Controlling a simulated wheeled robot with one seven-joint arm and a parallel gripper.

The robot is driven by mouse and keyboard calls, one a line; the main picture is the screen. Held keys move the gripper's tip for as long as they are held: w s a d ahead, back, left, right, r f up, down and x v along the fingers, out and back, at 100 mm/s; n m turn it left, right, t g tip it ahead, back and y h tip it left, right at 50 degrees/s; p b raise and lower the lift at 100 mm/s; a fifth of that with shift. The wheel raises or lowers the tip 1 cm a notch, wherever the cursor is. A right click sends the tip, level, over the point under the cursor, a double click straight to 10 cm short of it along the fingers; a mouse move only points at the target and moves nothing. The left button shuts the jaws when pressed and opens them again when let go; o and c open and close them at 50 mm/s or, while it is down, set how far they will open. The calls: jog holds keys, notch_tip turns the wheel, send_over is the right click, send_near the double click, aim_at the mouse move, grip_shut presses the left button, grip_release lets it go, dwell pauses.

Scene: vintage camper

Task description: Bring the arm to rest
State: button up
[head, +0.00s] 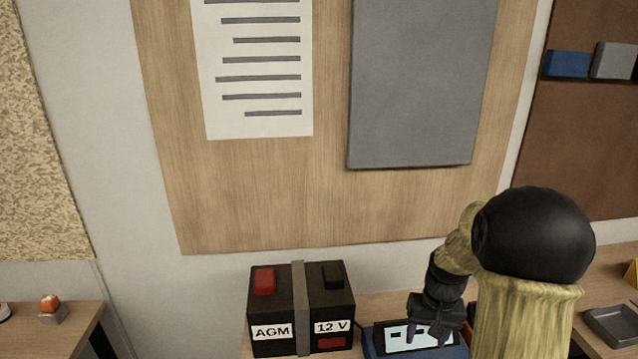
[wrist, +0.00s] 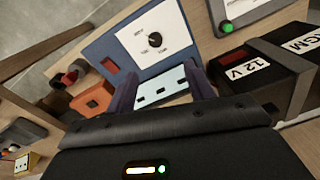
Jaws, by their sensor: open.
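My gripper (head: 430,335) hangs low at the lower right of the head view, in front of a blue device (head: 372,345) with a pale panel. In the wrist view my gripper (wrist: 162,82) has its two dark fingers apart. A pale panel with dark marks shows between them, and I see nothing held. The blue device (wrist: 100,50) also shows there, with a white face and a black dial (wrist: 155,39). Whether the fingers touch the device cannot be told. My arm hides part of the bench in the head view.
A black battery (head: 300,310), marked AGM and 12 V, stands left of my gripper. A dark tray (head: 612,325) lies at the right. An orange block (wrist: 95,100) sits beside the blue device. A wall panel (head: 420,85) is behind. A gap separates the left table (head: 80,320).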

jog(key=s+a+r+n+t, duration=0.2)
jog(key=s+a, duration=1)
jog(key=shift+a+r+n, duration=0.3)
jog(key=shift+r+n, duration=0.05)
jog(key=shift+n, duration=0.05)
dwell(0.3)
